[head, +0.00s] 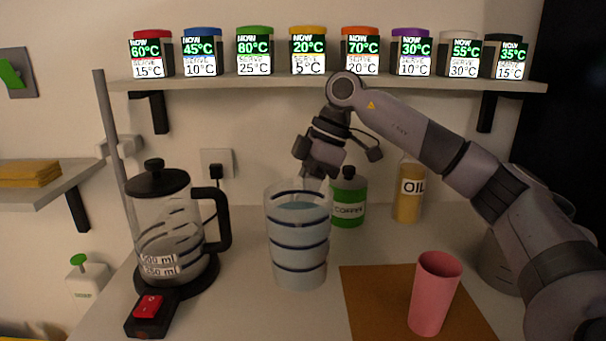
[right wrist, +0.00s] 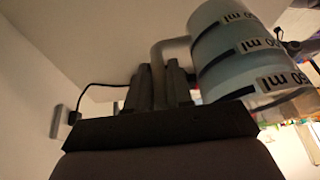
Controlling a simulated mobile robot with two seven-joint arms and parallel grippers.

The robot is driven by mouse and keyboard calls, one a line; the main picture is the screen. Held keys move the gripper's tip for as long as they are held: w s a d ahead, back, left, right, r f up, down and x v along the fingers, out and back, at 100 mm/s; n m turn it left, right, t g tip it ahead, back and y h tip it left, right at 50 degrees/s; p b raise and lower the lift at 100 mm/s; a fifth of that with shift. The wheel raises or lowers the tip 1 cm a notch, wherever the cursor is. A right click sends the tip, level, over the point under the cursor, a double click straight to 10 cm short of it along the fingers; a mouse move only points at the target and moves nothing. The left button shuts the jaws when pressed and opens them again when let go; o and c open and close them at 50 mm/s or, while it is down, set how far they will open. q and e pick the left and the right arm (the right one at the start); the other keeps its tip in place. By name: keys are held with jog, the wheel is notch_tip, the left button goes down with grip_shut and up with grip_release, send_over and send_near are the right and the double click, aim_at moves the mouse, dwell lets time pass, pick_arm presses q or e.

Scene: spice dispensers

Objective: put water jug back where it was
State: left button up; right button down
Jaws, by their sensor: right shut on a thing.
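The water jug (head: 299,245) is clear with dark bands and bluish water inside. It is upright over the middle of the counter, right of the kettle; I cannot tell whether its base touches the counter. My right gripper (head: 313,178) reaches it from behind and is shut on its handle. In the right wrist view, the fingers (right wrist: 158,85) close around the grey handle, and the jug (right wrist: 235,45) fills the upper right with its ml labels showing. My left gripper is not in view.
A glass kettle (head: 160,222) with a red-switch base (head: 148,306) stands left. A pink cup (head: 434,295) stands on a brown mat (head: 370,300) at right. A green coffee jar (head: 348,200) and an oil bottle (head: 409,195) stand behind. A shelf (head: 440,84) holds several spice dispensers.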

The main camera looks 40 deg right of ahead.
jog(key=shift+f+b, duration=0.4)
jog(key=shift+f, duration=2)
jog(key=c, duration=1)
grip_release()
jog(key=p+v, duration=0.2)
jog(key=v, duration=1)
jog(key=shift+s+a, duration=0.1)
jog(key=shift+a, duration=0.05)
